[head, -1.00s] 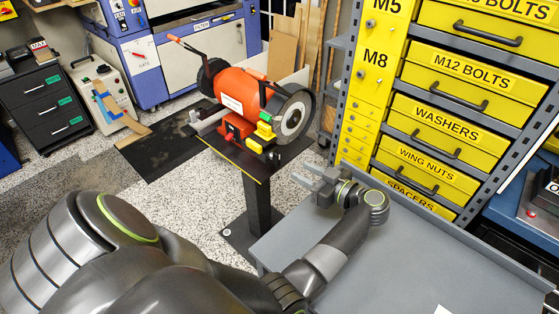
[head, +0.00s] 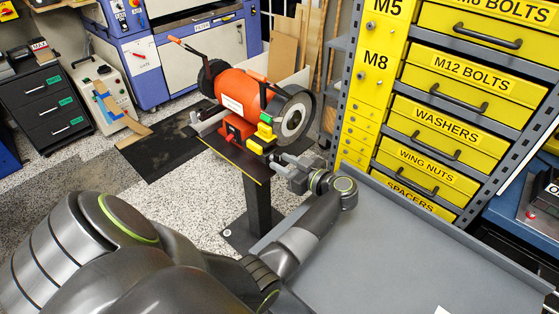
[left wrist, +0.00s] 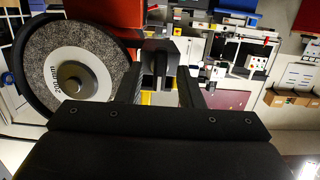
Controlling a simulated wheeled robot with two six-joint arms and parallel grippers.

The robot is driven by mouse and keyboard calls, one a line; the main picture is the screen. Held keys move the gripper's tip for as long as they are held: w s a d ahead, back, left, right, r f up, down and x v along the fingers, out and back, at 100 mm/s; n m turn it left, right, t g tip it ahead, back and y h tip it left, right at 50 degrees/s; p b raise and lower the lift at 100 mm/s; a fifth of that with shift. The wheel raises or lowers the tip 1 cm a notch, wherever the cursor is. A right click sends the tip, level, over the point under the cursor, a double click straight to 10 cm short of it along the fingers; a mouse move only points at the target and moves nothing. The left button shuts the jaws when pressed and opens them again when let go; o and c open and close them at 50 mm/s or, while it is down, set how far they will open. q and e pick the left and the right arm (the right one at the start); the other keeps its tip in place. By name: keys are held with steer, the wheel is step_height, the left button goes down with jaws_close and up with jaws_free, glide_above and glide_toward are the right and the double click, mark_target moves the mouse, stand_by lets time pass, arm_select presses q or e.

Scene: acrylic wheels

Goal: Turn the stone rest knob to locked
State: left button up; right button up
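The orange bench grinder (head: 238,92) stands on a black pedestal, its grey stone wheel (head: 292,123) facing right. Yellow blocks (head: 264,134) sit low in front of the wheel. My left gripper (head: 281,161) is just below and right of these blocks, pointing toward the grinder. In the left wrist view the gripper (left wrist: 160,88) is open, with a finger on each side. A dark grey block-like part (left wrist: 160,52), possibly the stone rest knob, shows between and beyond the fingers; contact cannot be told. The stone wheel (left wrist: 78,75) is at left there. Lock markings cannot be read. My right gripper is out of view.
A grey tray-like surface (head: 400,250) with a raised rim lies below my left forearm. A yellow drawer cabinet (head: 440,120) stands to the right. The grinder's black pedestal (head: 262,205) rises from speckled floor. A blue machine (head: 190,55) is behind.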

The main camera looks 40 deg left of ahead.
arm_select(q)
jaws_close()
steer(key=shift+r+p, duration=0.15)
steer(key=shift+p, duration=0.35)
steer(key=m+p, duration=0.2)
steer(key=p, duration=0.1)
steer(key=shift+w, duration=0.1)
steer(key=shift+m+g+p, duration=0.5)
steer(key=shift+m+p, duration=0.4)
steer(key=shift+p, duration=0.05)
